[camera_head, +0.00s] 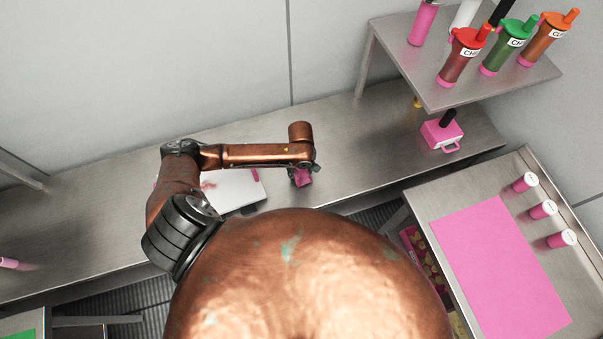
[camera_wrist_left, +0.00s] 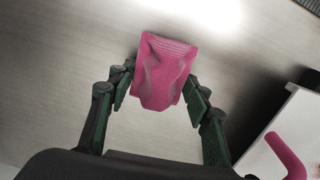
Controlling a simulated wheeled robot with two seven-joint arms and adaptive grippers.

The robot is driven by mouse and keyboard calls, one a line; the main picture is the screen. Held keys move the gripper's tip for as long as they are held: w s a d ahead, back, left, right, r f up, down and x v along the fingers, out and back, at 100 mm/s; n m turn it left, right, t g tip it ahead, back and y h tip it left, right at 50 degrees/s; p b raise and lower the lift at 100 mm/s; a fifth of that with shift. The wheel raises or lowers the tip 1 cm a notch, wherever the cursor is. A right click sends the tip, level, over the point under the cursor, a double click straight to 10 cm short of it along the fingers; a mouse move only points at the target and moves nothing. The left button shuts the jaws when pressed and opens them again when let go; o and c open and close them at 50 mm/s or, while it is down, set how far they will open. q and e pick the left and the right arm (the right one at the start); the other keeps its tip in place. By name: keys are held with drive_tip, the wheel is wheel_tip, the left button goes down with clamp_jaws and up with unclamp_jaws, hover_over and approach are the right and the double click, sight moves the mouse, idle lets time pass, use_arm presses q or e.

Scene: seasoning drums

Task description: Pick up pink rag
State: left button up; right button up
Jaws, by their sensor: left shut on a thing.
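The pink rag (camera_wrist_left: 160,72) is a crumpled bundle between the two dark green fingers of my left gripper (camera_wrist_left: 159,95) in the left wrist view. The gripper is shut on it. In the head view the rag (camera_head: 302,178) shows under the end of my left arm, near the front edge of the steel counter, beside the white board. My left gripper (camera_head: 303,170) is mostly hidden there by the wrist. I cannot tell how far the rag is above the counter. My right gripper is not in view.
A white board (camera_head: 236,188) with a pink handle lies on the steel counter (camera_head: 350,130). A raised shelf (camera_head: 440,90) holds several coloured bottles. A pink box (camera_head: 441,134) stands below it. A right-hand table holds a pink mat (camera_head: 500,268) and white-capped drums (camera_head: 543,209).

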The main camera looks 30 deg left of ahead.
sight(305, 183)
use_arm(q)
drive_tip(key=s+d+r, duration=0.1)
drive_tip(key=r, duration=0.1)
drive_tip(key=d+r, duration=0.1)
drive_tip(key=r, duration=0.1)
drive_tip(key=s+d+r, duration=0.1)
drive_tip(key=r, duration=0.2)
drive_tip(key=shift+s+d, duration=0.2)
drive_tip(key=shift+s, duration=0.1)
drive_tip(key=s+d+r, duration=0.5)
drive_tip(key=s+d, duration=0.1)
drive_tip(key=d, duration=0.1)
drive_tip(key=shift+s+d+p, duration=0.2)
drive_tip(key=shift+p, duration=0.1)
